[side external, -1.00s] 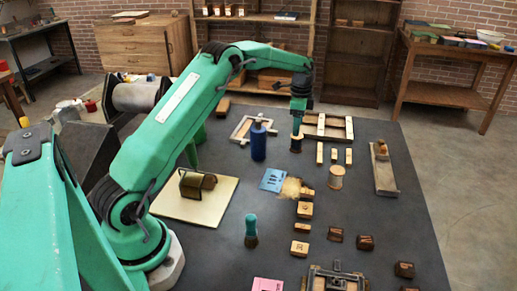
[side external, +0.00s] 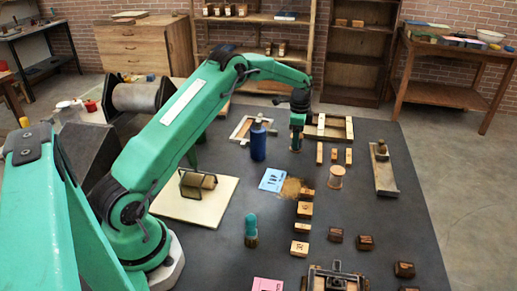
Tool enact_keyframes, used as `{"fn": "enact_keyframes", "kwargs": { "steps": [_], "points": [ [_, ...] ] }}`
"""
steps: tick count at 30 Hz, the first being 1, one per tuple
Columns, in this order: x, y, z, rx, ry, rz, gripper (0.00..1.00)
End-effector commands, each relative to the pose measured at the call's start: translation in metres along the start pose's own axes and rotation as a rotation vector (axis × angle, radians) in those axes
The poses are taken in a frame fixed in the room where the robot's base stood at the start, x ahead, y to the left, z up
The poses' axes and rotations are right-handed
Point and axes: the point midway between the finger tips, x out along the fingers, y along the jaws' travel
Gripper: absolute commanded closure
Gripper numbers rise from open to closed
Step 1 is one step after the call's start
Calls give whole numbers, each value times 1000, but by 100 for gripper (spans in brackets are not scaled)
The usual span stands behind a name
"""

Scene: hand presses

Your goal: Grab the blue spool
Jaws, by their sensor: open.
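The blue spool (side external: 295,149) stands upright on the dark table, right of a tall blue bottle. Only its lower part shows; my gripper hides the rest. My gripper (side external: 297,139) points straight down over the spool, with its fingertips at the level of the spool's upper part. The jaws are open. I cannot tell whether a finger touches the spool.
The blue bottle (side external: 258,142) stands close on the left. A wooden frame (side external: 331,127) lies behind to the right. Several wooden blocks (side external: 319,153) and a pale spool (side external: 336,177) are in front to the right. A blue card (side external: 272,180) lies nearer.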

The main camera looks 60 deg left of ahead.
Motion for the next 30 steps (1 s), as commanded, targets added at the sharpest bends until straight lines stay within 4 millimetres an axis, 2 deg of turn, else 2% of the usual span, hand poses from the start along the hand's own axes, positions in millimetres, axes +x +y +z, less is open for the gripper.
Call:
{"fn": "enact_keyframes", "kwargs": {
  "steps": [10, 16, 17, 30],
  "points": [
    [0, 0, 0, 0, 0, 0, 40],
    [0, 0, 0, 0, 0, 0, 80],
    [0, 0, 0, 0, 0, 0, 81],
    [-8, 0, 0, 0, 0, -1, 82]
  ]
}}
